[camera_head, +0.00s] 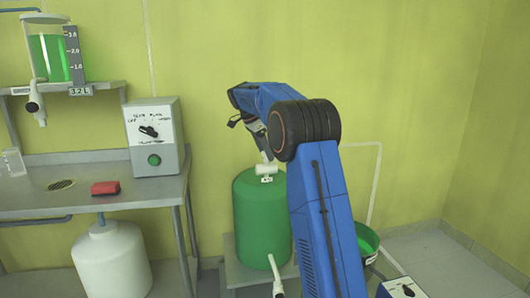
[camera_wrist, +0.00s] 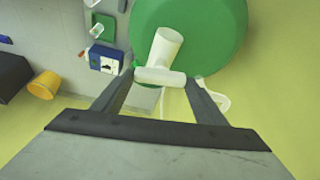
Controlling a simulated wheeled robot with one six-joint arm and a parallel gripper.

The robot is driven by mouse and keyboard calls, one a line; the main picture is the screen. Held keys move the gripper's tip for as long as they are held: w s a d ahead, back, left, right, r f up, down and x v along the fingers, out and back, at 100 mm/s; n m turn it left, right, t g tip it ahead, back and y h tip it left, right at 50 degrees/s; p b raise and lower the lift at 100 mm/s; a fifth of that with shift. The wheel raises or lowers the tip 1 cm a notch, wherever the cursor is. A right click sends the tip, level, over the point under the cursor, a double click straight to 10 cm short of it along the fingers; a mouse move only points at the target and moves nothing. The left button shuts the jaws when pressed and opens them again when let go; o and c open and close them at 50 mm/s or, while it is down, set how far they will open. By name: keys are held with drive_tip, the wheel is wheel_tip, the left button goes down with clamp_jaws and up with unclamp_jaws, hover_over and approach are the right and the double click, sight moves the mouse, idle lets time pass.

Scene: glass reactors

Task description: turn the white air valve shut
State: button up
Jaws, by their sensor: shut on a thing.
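The white air valve (camera_head: 267,170) sits on top of the green tank (camera_head: 258,220) in the head view. In the wrist view the valve (camera_wrist: 166,48) is a white pipe ending in a crossbar handle (camera_wrist: 160,76), against the round green tank (camera_wrist: 212,25). My gripper (camera_wrist: 160,78) has one finger at each end of the crossbar and is shut on it. In the head view my blue arm reaches over the tank, and the fingertips are small and hard to make out there.
A white canister (camera_head: 110,258) stands below. A green bucket (camera_head: 368,242) is right of my arm. The yellow wall is close behind the tank.

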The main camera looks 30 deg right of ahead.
drive_tip(key=shift+w+m+g, duration=0.1)
drive_tip(key=shift+m+g, duration=0.3)
drive_tip(key=shift+m, duration=0.6)
drive_tip(key=o, duration=1.1)
drive_tip(key=shift+c, duration=0.2)
drive_tip(key=v, duration=1.2)
